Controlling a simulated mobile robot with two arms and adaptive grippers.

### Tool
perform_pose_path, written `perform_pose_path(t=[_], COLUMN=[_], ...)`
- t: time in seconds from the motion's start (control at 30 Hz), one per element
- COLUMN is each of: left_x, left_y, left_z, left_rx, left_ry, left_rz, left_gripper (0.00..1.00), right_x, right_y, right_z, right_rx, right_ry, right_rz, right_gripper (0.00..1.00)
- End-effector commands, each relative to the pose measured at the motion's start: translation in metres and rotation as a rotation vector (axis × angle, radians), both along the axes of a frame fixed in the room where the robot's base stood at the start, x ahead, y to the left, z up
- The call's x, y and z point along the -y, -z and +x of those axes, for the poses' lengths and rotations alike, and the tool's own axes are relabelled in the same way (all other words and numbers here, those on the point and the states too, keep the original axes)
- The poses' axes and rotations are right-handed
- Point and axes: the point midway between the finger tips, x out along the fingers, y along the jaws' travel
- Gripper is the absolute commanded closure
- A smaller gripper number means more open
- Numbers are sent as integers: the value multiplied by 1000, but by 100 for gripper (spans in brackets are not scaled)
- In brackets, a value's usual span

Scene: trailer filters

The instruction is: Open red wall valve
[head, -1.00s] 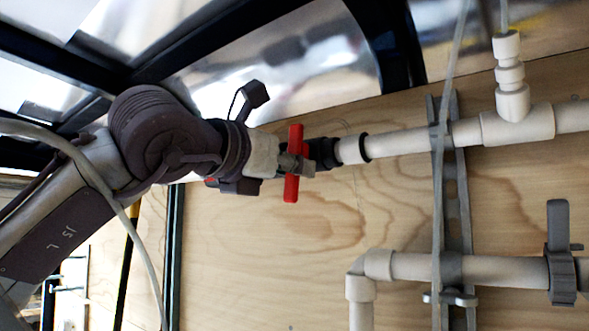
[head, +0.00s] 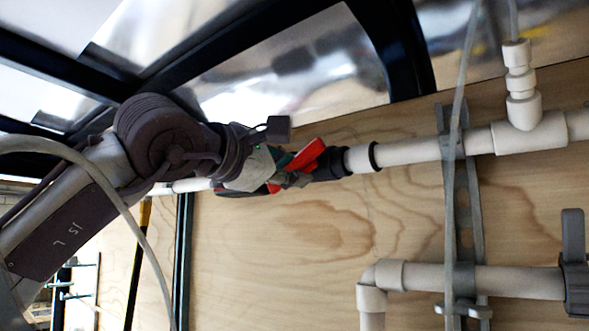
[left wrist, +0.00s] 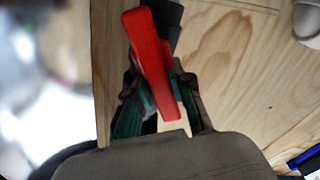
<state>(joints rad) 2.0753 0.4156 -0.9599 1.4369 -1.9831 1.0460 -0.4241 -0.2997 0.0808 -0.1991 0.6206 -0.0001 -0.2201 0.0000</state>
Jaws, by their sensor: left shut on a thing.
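The red valve handle (head: 310,153) sits on the upper white pipe, in front of a black fitting (head: 331,163). It lies slanted, upper right to lower left, closer to the line of the pipe than to upright. My left gripper (head: 288,172) is shut on the handle, coming from the left. In the left wrist view the red handle (left wrist: 150,60) runs up between the green-padded fingers of my left gripper (left wrist: 158,100). The valve body is mostly hidden behind the gripper. My right gripper is not in view.
The pipe runs along a plywood wall (head: 320,240). A grey bracket (head: 463,210), a white tee (head: 530,132) and a lower pipe with a grey valve (head: 574,250) are to the right. A dark frame (head: 395,50) and windows are above.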

Motion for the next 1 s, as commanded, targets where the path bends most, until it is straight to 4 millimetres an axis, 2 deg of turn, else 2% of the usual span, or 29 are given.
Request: perform_pose_path(t=[0.5,1.0], left_x=[-3,-3], left_y=[-12,-14], left_z=[2,2], left_rx=[249,333], left_ry=[0,0], left_rz=[342,457], left_gripper=[100,100], right_x=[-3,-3], right_y=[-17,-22], right_z=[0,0], right_rx=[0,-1], right_ry=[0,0], right_rz=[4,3], right_gripper=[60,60])
